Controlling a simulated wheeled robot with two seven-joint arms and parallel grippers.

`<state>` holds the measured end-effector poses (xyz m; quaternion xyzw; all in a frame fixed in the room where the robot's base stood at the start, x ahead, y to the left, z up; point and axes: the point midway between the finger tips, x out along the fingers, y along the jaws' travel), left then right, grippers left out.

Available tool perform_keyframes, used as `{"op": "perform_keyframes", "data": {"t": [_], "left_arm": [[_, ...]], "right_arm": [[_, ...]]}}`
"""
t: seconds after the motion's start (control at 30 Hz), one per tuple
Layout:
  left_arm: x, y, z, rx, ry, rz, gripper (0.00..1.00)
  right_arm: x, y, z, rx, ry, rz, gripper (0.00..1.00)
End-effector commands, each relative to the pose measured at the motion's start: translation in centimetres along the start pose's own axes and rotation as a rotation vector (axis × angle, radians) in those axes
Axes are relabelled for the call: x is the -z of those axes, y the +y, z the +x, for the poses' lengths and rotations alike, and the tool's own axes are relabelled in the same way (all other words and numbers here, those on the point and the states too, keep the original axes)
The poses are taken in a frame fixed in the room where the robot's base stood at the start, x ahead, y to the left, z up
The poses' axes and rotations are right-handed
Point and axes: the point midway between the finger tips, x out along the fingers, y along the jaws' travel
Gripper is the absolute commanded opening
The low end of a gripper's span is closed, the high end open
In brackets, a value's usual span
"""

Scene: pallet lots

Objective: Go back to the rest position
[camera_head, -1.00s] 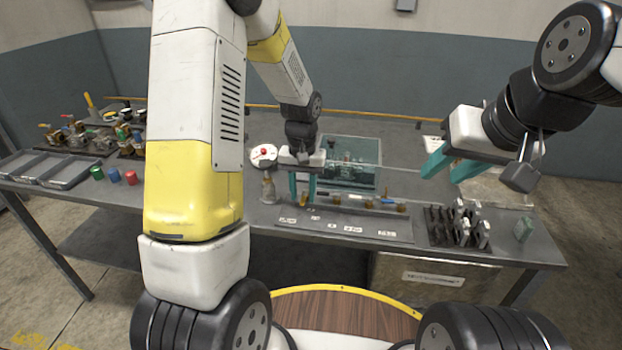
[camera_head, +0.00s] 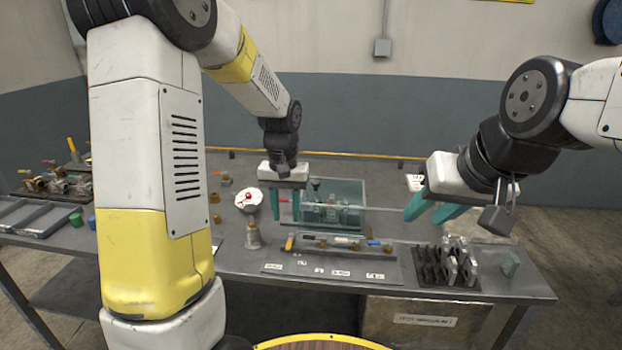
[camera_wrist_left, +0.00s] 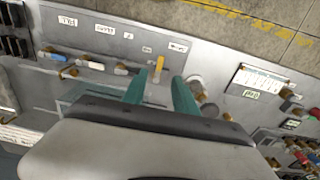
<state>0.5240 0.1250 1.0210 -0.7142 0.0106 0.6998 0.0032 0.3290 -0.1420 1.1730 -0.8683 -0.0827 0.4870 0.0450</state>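My left gripper (camera_head: 286,205) hangs over the table in front of the glass tank. Its two teal fingers are apart with nothing between them, and they also show open in the left wrist view (camera_wrist_left: 160,92). Below it is a grey labelled board (camera_head: 330,268) with a row of small brass fittings. A yellow-handled fitting (camera_head: 290,243) stands at the board's left end; it also shows in the left wrist view (camera_wrist_left: 161,62), beyond the fingertips. My right gripper (camera_head: 433,210) is raised above the table's right part, with teal fingers apart and empty.
A black rack (camera_head: 430,273) with grey pieces is at right. Grey trays (camera_head: 48,218) are at far left.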

Motion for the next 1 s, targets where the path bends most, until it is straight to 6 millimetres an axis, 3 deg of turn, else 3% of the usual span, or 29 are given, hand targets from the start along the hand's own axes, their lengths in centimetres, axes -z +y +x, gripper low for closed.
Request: {"op": "perform_keyframes", "data": {"t": [0.17,0.3,0.5,0.73,1.0], "left_arm": [[-3.1,-0.6,-5.5,-0.044,0.107,-0.001,0.34],[-6.8,-1.0,-9.6,-0.083,0.207,0.004,0.34],[-12.6,-1.4,-13.6,-0.129,0.353,0.015,0.34],[-17.7,-1.3,-15.3,-0.159,0.485,0.031,0.34],[-19.3,-1.2,-15.5,-0.168,0.529,0.037,0.34]], "right_arm": [[0.0,0.0,0.0,0.000,0.000,0.000,0.36],[0.0,0.0,0.0,0.000,0.000,0.000,0.36],[0.0,0.0,0.0,0.000,0.000,0.000,0.36],[0.0,0.0,0.0,0.000,0.000,0.000,0.36],[0.0,0.0,0.0,0.000,0.000,0.000,0.36]]}}
